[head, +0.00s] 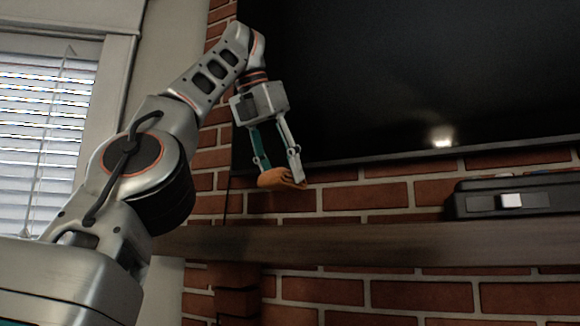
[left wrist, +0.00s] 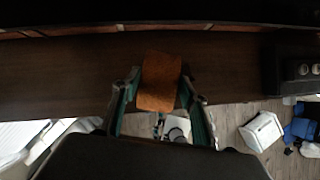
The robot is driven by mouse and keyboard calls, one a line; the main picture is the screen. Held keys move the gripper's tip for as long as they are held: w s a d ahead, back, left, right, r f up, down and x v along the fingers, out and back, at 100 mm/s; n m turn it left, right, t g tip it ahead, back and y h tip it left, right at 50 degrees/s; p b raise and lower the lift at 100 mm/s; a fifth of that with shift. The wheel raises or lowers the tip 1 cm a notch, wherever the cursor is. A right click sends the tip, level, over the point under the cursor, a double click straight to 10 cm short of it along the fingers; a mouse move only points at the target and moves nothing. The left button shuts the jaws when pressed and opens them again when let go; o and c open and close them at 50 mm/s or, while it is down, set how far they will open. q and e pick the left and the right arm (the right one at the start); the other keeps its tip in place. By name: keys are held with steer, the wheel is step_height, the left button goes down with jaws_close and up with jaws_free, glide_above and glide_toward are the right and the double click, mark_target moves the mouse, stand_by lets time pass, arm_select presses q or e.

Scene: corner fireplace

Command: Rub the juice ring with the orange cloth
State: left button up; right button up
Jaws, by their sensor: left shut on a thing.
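My left gripper (head: 282,172) is shut on the orange cloth (head: 277,178) and holds it above the wooden mantel shelf (head: 350,242) in the head view, in front of the brick wall. In the left wrist view the cloth (left wrist: 159,82) sits between the fingertips of the left gripper (left wrist: 157,98), over the dark shelf (left wrist: 60,75). A gap shows between cloth and shelf in the head view. I cannot make out the juice ring in either view. My right gripper is in neither view.
A black box-like device (head: 500,197) stands on the shelf at the right. A large dark screen (head: 410,80) hangs on the brick wall above the shelf. A window with blinds (head: 45,130) is at the left. A white object (left wrist: 262,131) lies on the floor below.

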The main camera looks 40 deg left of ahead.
mark_target(277, 188)
arm_select(q)
steer(key=shift+w+a+f, duration=0.1)
steer(key=shift+a+f, duration=0.15)
steer(key=shift+f, duration=0.5)
steer(key=shift+s+d+f, duration=0.1)
steer(key=shift+s+d, duration=0.1)
steer(key=shift+d, duration=0.05)
steer(key=shift+f, duration=1.85)
steer(key=shift+f+b, duration=0.7)
steer(key=shift+f, duration=0.25)
steer(key=shift+d, duration=0.1)
steer(key=shift+w+d+r+p, duration=0.1)
steer(key=shift+w+d+p, duration=0.15)
steer(key=shift+d, duration=0.45)
steer(key=shift+w+d+r+p, duration=0.1)
steer(key=shift+w+d+p, duration=0.15)
steer(key=shift+d, duration=0.45)
steer(key=shift+w+d+f, duration=0.15)
steer(key=shift+w+d, duration=0.1)
steer(key=shift+d, duration=0.6)
steer(key=shift+w+d+f, duration=0.1)
steer(key=shift+w+d, duration=0.15)
steer(key=shift+d, duration=0.6)
